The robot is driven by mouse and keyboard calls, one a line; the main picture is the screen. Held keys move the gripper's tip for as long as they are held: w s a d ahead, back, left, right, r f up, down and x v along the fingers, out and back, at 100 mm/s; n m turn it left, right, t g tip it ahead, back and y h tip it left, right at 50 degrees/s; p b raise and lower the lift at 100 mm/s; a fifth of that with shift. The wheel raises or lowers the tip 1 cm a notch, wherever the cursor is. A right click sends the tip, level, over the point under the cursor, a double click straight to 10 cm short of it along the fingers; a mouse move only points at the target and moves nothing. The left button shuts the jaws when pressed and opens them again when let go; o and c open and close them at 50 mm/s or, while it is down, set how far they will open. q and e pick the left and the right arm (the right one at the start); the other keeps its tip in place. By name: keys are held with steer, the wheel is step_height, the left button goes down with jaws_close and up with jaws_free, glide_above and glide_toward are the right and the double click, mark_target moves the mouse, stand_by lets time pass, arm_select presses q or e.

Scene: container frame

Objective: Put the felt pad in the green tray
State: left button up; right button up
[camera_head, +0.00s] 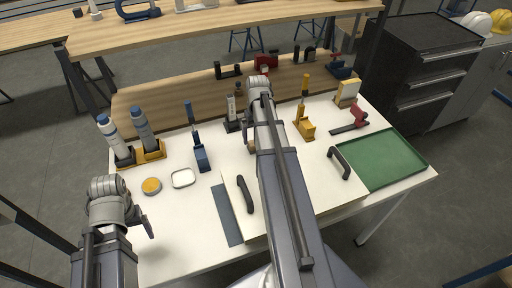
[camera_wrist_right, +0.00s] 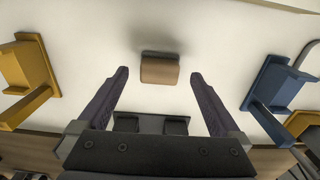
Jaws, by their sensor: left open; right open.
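A small tan-brown block (camera_wrist_right: 160,69), which looks like the felt pad, lies on the white tabletop in the right wrist view. My right gripper (camera_wrist_right: 159,74) is open, with its fingertips on either side of the block in that view; I cannot tell the height gap. In the head view my right arm hides most of this spot. The green tray (camera_head: 385,160) lies flat and empty at the table's right end. My left gripper (camera_head: 148,226) is open and empty near the left front of the table.
A blue tool (camera_head: 201,155) and a yellow one (camera_head: 304,127) flank my right arm. Black handles (camera_head: 340,162) (camera_head: 245,194) stand up from a white panel. A red tool (camera_head: 354,120) stands just behind the tray. Bottles (camera_head: 143,128), a round tin and a white dish are at left.

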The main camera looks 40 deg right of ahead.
arm_select(q)
step_height(320, 180, down, 5)
steer(key=b, duration=0.4)
steer(key=shift+b, duration=0.35)
arm_select(e)
steer(key=f, duration=0.5)
steer(key=shift+w+d, duration=0.1)
steer(key=shift+w, duration=0.3)
arm_select(q)
steer(key=shift+r, duration=0.1)
arm_select(e)
steer(key=shift+c, duration=0.4)
steer(key=c, duration=1.2)
arm_select(q)
steer(key=shift+r, duration=0.1)
arm_select(e)
steer(key=shift+r, duration=0.15)
arm_select(q)
step_height(320, 180, up, 10)
steer(key=p, duration=1)
arm_select(e)
step_height(320, 180, up, 10)
steer(key=shift+f, duration=0.1)
